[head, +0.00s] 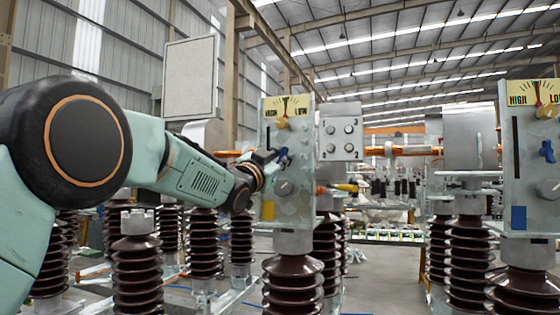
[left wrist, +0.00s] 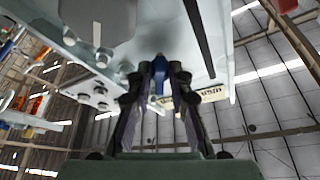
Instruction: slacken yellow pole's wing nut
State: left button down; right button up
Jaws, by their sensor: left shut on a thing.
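The yellow pole's panel (head: 290,125) stands in the middle of the head view, with a yellow patch (head: 268,210) near its foot. Its blue wing nut (head: 283,154) sits on the panel face, partly hidden by my gripper. My left gripper (head: 264,158) reaches it from the left. In the left wrist view the two dark fingers (left wrist: 157,82) are shut on the blue wing nut (left wrist: 158,68), one on each side. My right gripper is in neither view.
The panel also carries a HIGH/LOW dial (head: 285,110) above and a grey knob (head: 283,187) below the nut. A second panel (head: 530,180) with a blue patch and its own blue wing nut (head: 546,151) stands at the right. Brown ribbed insulators (head: 292,285) stand around.

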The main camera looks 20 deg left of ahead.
pick_arm(q)
jog(key=shift+s+r, duration=0.1)
jog(key=shift+r, duration=0.4)
jog(key=c, duration=1.6)
grip_release()
jog(key=o, duration=0.4)
jog(key=shift+w+d+f, duration=0.1)
jog(key=shift+w+f, duration=0.1)
jog(key=shift+f, duration=0.05)
jog(key=shift+s+f, duration=0.15)
jog(key=shift+s, duration=0.1)
jog(key=shift+s+a+f, duration=0.25)
jog(key=shift+s+f, duration=0.05)
jog(key=shift+s, duration=0.2)
jog(key=v, duration=1)
jog(key=shift+s, duration=0.3)
jog(key=shift+w, duration=0.1)
